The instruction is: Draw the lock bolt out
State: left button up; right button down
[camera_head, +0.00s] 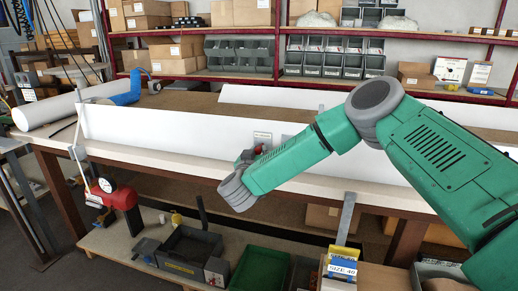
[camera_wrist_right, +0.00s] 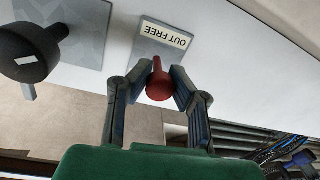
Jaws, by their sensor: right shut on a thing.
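The lock bolt's red knob (camera_wrist_right: 159,82) sits between the two fingers of my right gripper (camera_wrist_right: 155,90), which is shut on it. A grey plate with an "OUT FREE" label (camera_wrist_right: 166,38) lies just beyond the knob on the white profile. In the head view my right gripper (camera_head: 243,163) reaches the white shutter profile (camera_head: 150,128), and a small bit of red shows beside it. The forearm and hand cover most of the knob there. How far the bolt is drawn cannot be told. My left gripper is in neither view.
A black round knob (camera_wrist_right: 30,52) on a grey plate stands beside the bolt in the wrist view. The profile lies along the white bench edge (camera_head: 170,162). Below are a dark bin (camera_head: 180,252) and a green bin (camera_head: 258,268). Shelves with boxes and bins stand behind.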

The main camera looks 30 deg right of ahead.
jog(key=shift+a+f, duration=0.1)
jog(key=shift+a, duration=0.2)
jog(key=c, duration=1.3)
grip_release()
jog(key=shift+s, duration=0.1)
jog(key=shift+c, duration=0.2)
jog(key=shift+a+r, duration=0.25)
jog(key=shift+a, duration=0.05)
jog(key=v, duration=1.2)
jog(key=shift+d, duration=0.15)
jog(key=shift+f, duration=0.1)
